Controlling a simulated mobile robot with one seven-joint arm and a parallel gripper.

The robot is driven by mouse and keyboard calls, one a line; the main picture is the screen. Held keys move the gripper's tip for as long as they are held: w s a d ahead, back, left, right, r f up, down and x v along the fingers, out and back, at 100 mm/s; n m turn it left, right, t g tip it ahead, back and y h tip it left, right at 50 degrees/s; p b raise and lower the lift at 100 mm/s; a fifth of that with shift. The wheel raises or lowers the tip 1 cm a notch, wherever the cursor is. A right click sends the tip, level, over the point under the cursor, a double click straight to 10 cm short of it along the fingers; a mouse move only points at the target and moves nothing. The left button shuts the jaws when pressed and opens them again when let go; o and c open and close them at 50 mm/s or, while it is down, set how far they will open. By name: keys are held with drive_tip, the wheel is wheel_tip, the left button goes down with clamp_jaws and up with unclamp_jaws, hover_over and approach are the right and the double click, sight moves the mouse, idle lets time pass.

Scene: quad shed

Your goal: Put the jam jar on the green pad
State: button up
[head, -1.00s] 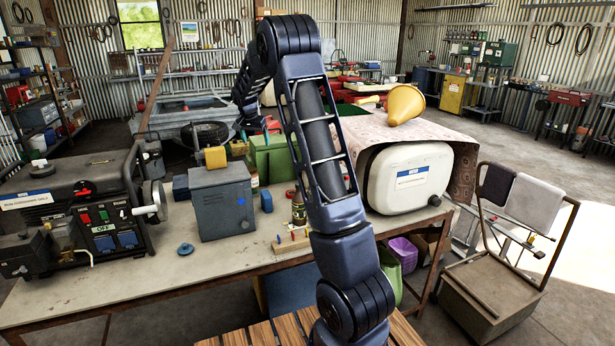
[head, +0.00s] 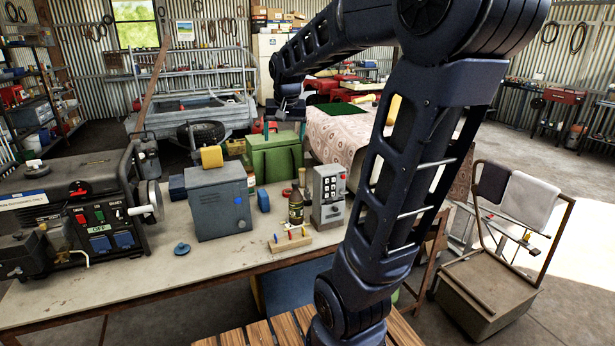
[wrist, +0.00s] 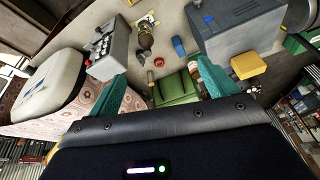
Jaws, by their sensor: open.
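A small jar with a pale label, perhaps the jam jar (wrist: 244,66), stands behind the grey box in the wrist view, partly covered by my right-hand finger. In the head view only a sliver of it (head: 251,181) shows beside the box. A dark green flat patch, likely the green pad (head: 341,109), lies beyond the bench on the patterned cloth. My gripper (head: 288,128) is open and empty, above the far side of the bench over the green case. Its teal fingers (wrist: 162,72) stand apart in the wrist view.
The grey box (head: 218,203), green case (head: 274,158), dark bottle (head: 296,207) and grey keypad box (head: 328,195) crowd the bench. A generator (head: 75,205) fills its left end. A white container (wrist: 48,85) shows in the wrist view. The bench front is mostly clear.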

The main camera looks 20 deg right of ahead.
drive_tip(key=s+f+n, duration=0.1)
drive_tip(key=s+f, duration=0.1)
drive_tip(key=s, duration=0.8)
drive_tip(key=s+f+n, duration=0.2)
drive_tip(key=s+f, duration=0.1)
drive_tip(key=s, duration=0.6)
drive_tip(key=shift+s+a+f+t, duration=0.2)
drive_tip(key=shift+s+a+t, duration=0.1)
drive_tip(key=shift+s, duration=0.05)
